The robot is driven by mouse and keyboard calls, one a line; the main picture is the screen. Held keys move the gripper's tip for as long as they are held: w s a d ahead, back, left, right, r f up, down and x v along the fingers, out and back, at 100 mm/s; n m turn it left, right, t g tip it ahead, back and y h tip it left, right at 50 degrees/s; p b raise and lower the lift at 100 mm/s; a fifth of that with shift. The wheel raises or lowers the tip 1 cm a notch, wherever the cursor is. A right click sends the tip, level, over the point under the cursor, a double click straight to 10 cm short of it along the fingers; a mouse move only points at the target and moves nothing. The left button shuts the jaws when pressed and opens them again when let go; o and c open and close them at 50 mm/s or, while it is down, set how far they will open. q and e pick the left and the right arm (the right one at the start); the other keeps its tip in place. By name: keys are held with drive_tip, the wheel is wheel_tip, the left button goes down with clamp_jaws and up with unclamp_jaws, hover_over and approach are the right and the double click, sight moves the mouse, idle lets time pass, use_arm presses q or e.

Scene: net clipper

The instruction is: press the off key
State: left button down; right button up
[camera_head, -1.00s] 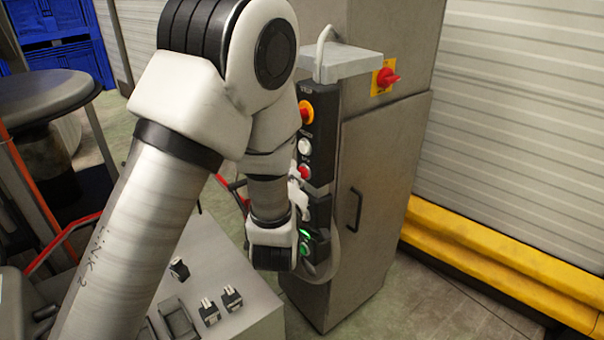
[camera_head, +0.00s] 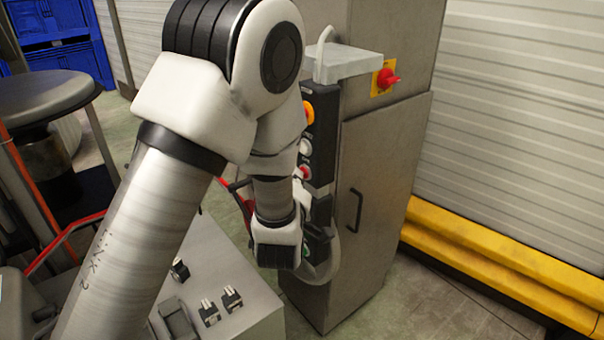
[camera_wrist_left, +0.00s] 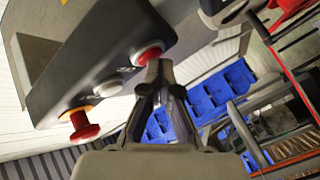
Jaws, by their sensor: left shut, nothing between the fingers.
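A dark control box with a column of buttons hangs on the side of a grey cabinet. Its red push button (camera_wrist_left: 149,55) is at the box's end in the left wrist view, and it shows partly beside my arm in the head view (camera_head: 304,172). My left gripper (camera_wrist_left: 160,68) is shut and empty, its tips right at the red button's edge. I cannot tell whether they touch it. My right gripper is not in view.
A white button (camera_head: 305,147) and a red emergency knob on a yellow base (camera_wrist_left: 82,125) sit beside the red button. The grey cabinet (camera_head: 378,190) carries another red knob (camera_head: 387,78). A grey table with small black parts (camera_head: 232,299) is below my arm.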

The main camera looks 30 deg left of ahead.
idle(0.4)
use_arm(q)
drive_tip(key=shift+s+a+b, duration=0.3)
drive_tip(key=shift+s+b, duration=0.05)
drive_tip(key=shift+s, duration=0.4)
drive_tip(key=s+p, duration=0.1)
drive_tip(key=p, duration=0.2)
drive_tip(key=s+a+p, duration=0.1)
drive_tip(key=s+p, duration=0.1)
drive_tip(key=p, duration=0.1)
drive_tip(key=s+a+p, duration=0.1)
drive_tip(key=p, duration=0.2)
drive_tip(key=shift+s, duration=0.3)
idle(0.7)
